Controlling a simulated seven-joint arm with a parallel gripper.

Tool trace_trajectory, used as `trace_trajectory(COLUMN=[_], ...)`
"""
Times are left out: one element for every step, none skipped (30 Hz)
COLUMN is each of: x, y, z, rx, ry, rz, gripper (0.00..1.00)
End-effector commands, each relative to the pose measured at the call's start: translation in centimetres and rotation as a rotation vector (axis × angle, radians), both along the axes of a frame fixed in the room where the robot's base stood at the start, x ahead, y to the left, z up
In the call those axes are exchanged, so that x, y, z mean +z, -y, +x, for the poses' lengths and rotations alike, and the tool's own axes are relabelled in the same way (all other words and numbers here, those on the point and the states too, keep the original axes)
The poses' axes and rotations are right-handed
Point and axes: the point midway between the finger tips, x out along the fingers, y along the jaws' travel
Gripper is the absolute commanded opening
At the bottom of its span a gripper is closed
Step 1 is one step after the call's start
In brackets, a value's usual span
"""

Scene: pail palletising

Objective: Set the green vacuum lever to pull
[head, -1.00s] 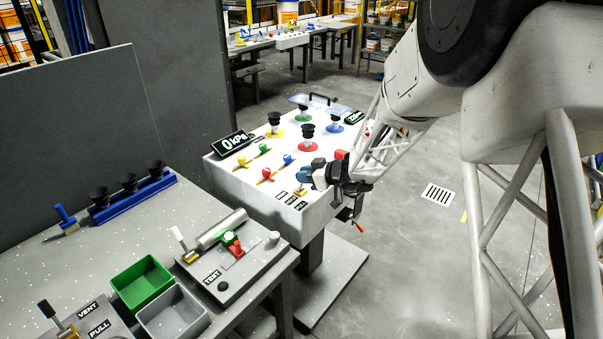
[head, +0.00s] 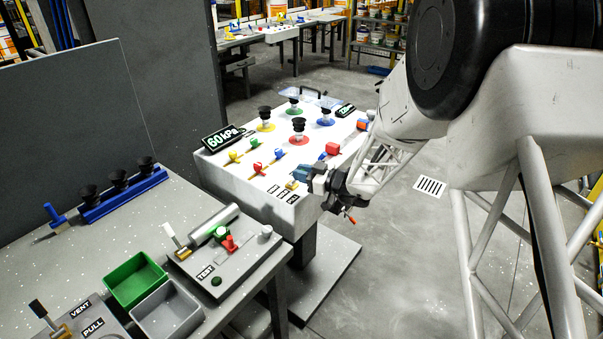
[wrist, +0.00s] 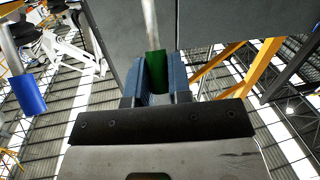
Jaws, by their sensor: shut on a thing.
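The white panel box (head: 235,178) stands in the middle of the head view. My gripper (head: 302,173) is at its front right corner, beside a brass-coloured lever base (head: 292,185) with small labels (head: 283,193) in front. In the wrist view, my gripper's blue fingers (wrist: 157,90) are shut on the green lever handle (wrist: 155,70), with a pale rod (wrist: 150,22) running on from it. In the head view the fingers hide the handle, and I cannot read the small labels. The panel's display (head: 222,136) reads 60 kPa.
Coloured valve handles, such as a red one (head: 257,168) and a blue one (head: 280,154), sit just left of my gripper. Black suction cups (head: 298,125) stand behind them. A grey bench (head: 90,225) with a green bin (head: 136,280) and test unit fills the lower left.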

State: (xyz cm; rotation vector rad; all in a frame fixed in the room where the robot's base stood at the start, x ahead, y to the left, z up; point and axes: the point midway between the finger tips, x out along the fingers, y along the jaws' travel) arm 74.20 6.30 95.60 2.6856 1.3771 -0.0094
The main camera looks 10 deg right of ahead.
Motion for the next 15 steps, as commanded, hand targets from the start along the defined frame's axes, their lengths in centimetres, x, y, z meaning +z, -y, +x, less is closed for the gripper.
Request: trace_trajectory(x=[-0.12, -0.13, -0.13, -0.13, -0.12, -0.12, -0.11, -0.11, -0.1, -0.1, -0.09, -0.09, -0.09, -0.09, -0.08], y=[0.08, 0.09, 0.09, 0.09, 0.08, 0.07, 0.07, 0.06, 0.06, 0.05, 0.05, 0.05, 0.04, 0.04, 0.05], z=[-0.07, -0.07, -0.07, -0.07, -0.07, -0.06, -0.06, -0.05, -0.05, -0.05, -0.05, -0.05, -0.04, -0.04, -0.05], rx=[-0.001, -0.001, -0.001, -0.001, -0.001, -0.001, -0.001, -0.001, 0.0, 0.0, 0.0, 0.0, 0.0, 0.0, 0.0], ry=[-0.002, -0.003, -0.003, -0.003, -0.003, -0.003, -0.002, -0.002, -0.002, -0.002, -0.002, -0.002, -0.002, -0.002, -0.002], rz=[0.0, 0.0, 0.0, 0.0, 0.0, 0.0, -0.001, -0.001, -0.001, -0.001, -0.001, -0.001, -0.001, -0.001, -0.001], gripper=[0.0, 0.0, 0.25, 0.3, 0.34, 0.4, 0.44, 0.44, 0.44, 0.44, 0.44, 0.44, 0.44, 0.44, 0.44])
